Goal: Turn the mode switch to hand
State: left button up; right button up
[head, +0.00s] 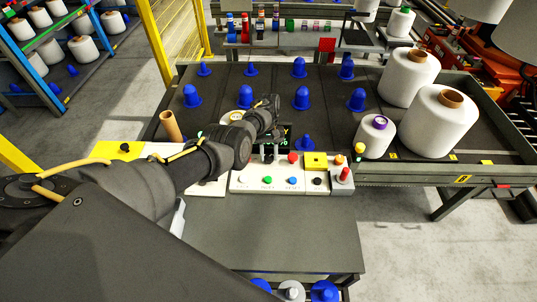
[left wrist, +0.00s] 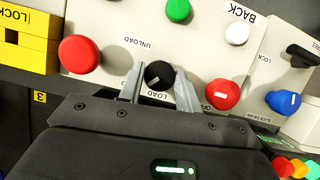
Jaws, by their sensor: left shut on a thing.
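A white control panel (head: 258,184) stands at the table's front edge in the head view. In the left wrist view a round black knob (left wrist: 158,71) with a short pale pointer mark sits between labels reading LOAD and UNLOAD. My left gripper (left wrist: 158,88) is shut on this knob, one finger on each side. In the head view my left gripper (head: 268,152) reaches down to the panel's rear part and hides the knob. No label reading HAND is legible. A blue knob (left wrist: 283,102) and a red knob (left wrist: 222,94) lie to the right. My right gripper is out of view.
A red button (left wrist: 79,54), green button (left wrist: 178,10) and white button (left wrist: 237,33) surround the knob. A yellow block (head: 316,160) sits on the panel's right. Blue pegs (head: 302,98) stand behind. White bobbins (head: 439,122) stand at right.

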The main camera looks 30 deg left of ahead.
pick_arm(q)
jog(key=shift+w+m, duration=0.1)
jog(key=shift+m, duration=0.3)
jog(key=o, duration=1)
jog(key=shift+c, duration=0.2)
jog(key=shift+r, duration=0.1)
jog(key=p+v, duration=0.1)
jog(key=v, duration=0.9)
jog(key=shift+w+r, duration=0.15)
jog(key=shift+r, duration=0.15)
